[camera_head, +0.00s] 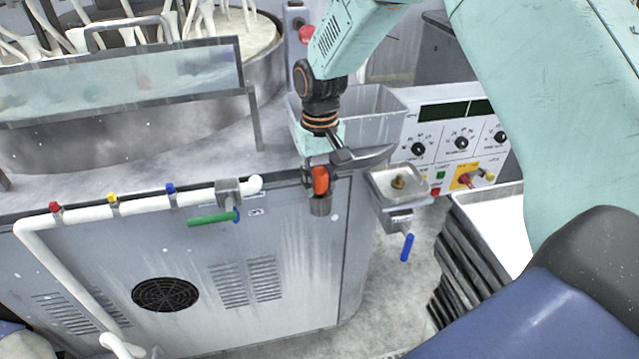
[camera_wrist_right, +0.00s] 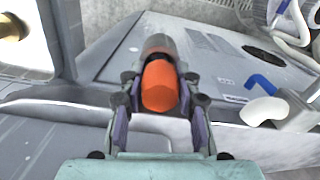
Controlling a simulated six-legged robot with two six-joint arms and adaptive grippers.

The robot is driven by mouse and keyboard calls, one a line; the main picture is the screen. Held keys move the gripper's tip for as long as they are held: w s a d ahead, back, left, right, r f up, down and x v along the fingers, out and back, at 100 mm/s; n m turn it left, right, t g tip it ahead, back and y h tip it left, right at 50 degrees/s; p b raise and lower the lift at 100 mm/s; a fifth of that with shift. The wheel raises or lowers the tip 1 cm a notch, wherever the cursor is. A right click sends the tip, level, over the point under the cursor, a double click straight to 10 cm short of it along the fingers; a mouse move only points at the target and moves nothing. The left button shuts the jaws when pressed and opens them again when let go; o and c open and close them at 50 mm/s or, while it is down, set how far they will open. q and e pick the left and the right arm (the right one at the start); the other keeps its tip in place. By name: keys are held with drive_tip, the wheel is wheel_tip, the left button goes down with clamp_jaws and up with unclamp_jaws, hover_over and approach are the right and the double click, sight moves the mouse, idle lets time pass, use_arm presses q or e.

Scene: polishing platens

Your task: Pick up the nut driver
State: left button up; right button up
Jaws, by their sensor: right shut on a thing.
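The nut driver (camera_head: 320,181) shows as a short orange handle at the front edge of the grey machine cabinet, left of the small metal basin. A grey cylinder (camera_head: 320,206) is directly below the handle; I cannot tell whether it is part of the driver or a holder. My right gripper (camera_head: 317,172) reaches down from above and is shut on the orange handle. In the right wrist view the handle (camera_wrist_right: 160,85) sits between the two fingers (camera_wrist_right: 160,99), with the grey cylinder beyond it. The tip is hidden. My left gripper is not in view.
A small metal basin (camera_head: 380,187) with a blue handle (camera_head: 407,247) is close on the right. White piping with a green handle (camera_head: 210,218) runs along the cabinet front at left. A control panel (camera_head: 455,138) stands behind. A white-topped stack (camera_head: 495,225) is at right.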

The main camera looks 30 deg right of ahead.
drive_tip(key=shift+s, duration=0.1)
clamp_jaws()
drive_tip(key=shift+r, duration=0.15)
drive_tip(key=shift+r, duration=0.2)
wheel_tip(320, 180, up, 17)
drive_tip(key=p, duration=0.1)
drive_tip(key=shift+r+p, duration=0.2)
drive_tip(key=shift+p, duration=0.15)
drive_tip(key=shift+w, duration=0.2)
